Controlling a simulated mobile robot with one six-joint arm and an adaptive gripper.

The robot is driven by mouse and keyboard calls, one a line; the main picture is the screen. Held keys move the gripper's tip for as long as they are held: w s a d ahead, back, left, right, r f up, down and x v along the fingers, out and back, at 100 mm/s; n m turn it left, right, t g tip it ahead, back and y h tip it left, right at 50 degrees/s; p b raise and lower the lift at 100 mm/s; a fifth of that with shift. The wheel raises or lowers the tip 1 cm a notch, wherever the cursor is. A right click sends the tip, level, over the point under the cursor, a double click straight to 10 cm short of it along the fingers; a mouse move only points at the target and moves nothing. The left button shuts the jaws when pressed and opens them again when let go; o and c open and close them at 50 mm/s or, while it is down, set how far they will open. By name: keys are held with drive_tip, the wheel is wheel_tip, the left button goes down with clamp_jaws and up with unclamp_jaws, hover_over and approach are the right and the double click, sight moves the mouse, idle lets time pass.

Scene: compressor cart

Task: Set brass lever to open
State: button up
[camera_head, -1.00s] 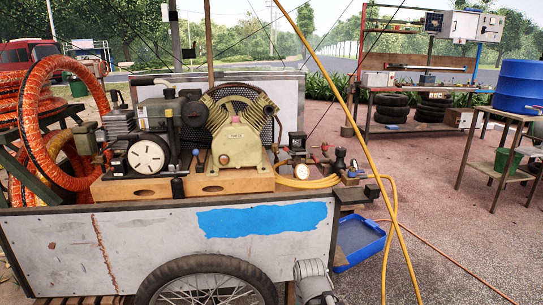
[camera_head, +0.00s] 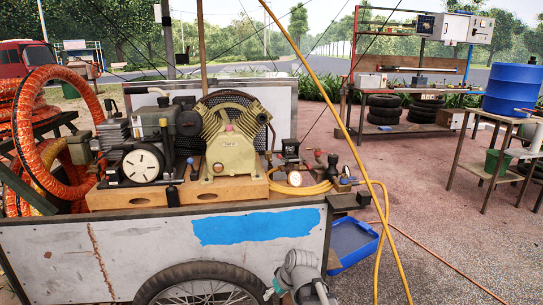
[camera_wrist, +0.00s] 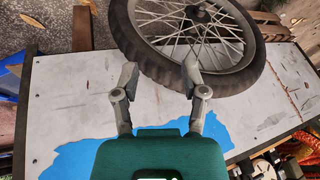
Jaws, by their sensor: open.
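The valve fittings (camera_head: 344,178) stand at the right end of the compressor's wooden base, with a round gauge (camera_head: 295,179), a red knob and a small blue handle among them. I cannot make out for certain which part is the brass lever, nor its setting. My gripper (camera_wrist: 160,76) is open and empty in the wrist view, its two fingers spread in front of the cart's side panel (camera_wrist: 75,85) and near the wheel. In the head view my arm shows at the bottom centre, below and left of the fittings; the fingertips are not clear there.
The compressor (camera_head: 232,150) sits on the cart (camera_head: 130,255), left of the fittings. A yellow hose (camera_head: 345,130) hangs across the space right of them. A blue tray (camera_head: 352,240) lies by the cart's right end.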

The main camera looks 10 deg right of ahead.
drive_tip(key=w+a+r+n+t+y+p, duration=0.1)
drive_tip(key=w+a+r+t+y+p, duration=0.2)
drive_tip(key=w+r, duration=0.65)
drive_tip(key=m+t+h+p, duration=0.35)
drive_tip(key=t+p, duration=0.45)
drive_tip(key=t, duration=0.3)
approach(271, 160)
drive_tip(key=s, duration=0.3)
drive_tip(key=shift+d+f, duration=0.4)
drive_tip(key=shift+w, duration=0.2)
drive_tip(key=w+a, duration=0.1)
drive_tip(key=w, duration=0.8)
drive_tip(key=w+a, duration=0.1)
drive_tip(key=w, duration=0.3)
drive_tip(key=shift+w+a, duration=0.15)
drive_tip(key=shift+a, duration=0.2)
clamp_jaws()
